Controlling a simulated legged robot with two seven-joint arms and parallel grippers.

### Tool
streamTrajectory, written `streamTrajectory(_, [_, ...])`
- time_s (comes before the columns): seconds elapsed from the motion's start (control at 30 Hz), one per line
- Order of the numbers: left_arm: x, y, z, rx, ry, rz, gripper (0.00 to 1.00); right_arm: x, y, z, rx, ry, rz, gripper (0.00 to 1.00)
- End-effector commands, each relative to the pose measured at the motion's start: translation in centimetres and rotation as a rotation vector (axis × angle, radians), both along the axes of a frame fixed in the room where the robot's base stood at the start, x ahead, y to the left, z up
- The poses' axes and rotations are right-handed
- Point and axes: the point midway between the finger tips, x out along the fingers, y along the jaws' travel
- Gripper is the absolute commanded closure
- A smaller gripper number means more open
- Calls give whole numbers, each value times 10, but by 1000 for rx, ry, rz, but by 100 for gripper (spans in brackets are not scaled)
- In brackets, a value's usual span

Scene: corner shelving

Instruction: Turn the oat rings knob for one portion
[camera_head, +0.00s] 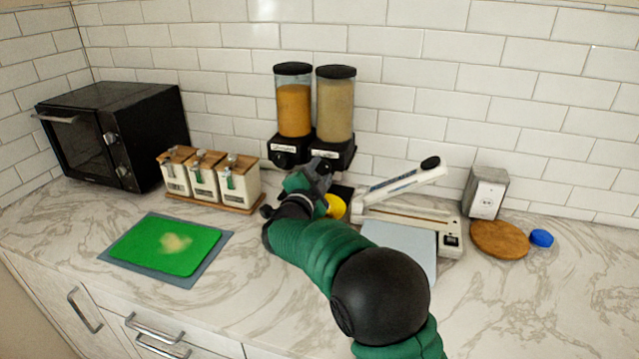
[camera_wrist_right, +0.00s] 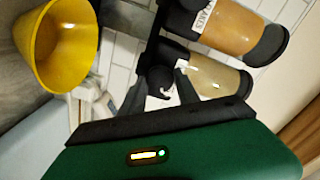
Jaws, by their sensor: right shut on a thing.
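Two dispensers with black lids stand against the back wall. The left one (camera_head: 294,108) holds orange cereal. My right gripper (camera_head: 320,168) is in front of the right dispenser's base. In the right wrist view, its fingers (camera_wrist_right: 160,92) are shut on the dark round knob (camera_wrist_right: 160,77) beneath the beige container (camera_wrist_right: 213,78). A yellow bowl (camera_head: 336,206) shows partly behind my arm; it also shows in the right wrist view (camera_wrist_right: 60,45). My left gripper is out of view.
A white sealer-like device (camera_head: 410,212) with a raised lever stands right of my arm. A canister rack (camera_head: 212,205), green mat (camera_head: 160,243) and black oven (camera_head: 110,130) are at left. A wooden disc (camera_head: 498,239) and blue lid (camera_head: 541,239) lie at right. The front counter is clear.

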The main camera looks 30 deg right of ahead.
Motion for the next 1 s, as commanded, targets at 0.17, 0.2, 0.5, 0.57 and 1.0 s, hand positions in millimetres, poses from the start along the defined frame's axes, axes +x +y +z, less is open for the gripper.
streamTrajectory(0.17, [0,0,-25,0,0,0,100,1,0,-8,109,-122,3,100])
streamTrajectory(0.2, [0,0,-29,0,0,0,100,1,1,-7,133,-150,3,100])
streamTrajectory(0.5, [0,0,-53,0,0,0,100,1,1,-6,279,-320,2,100])
streamTrajectory(0.57, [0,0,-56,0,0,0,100,1,1,-6,303,-346,3,100])
streamTrajectory(1.0, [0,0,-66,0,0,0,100,1,1,-4,377,-429,3,100])
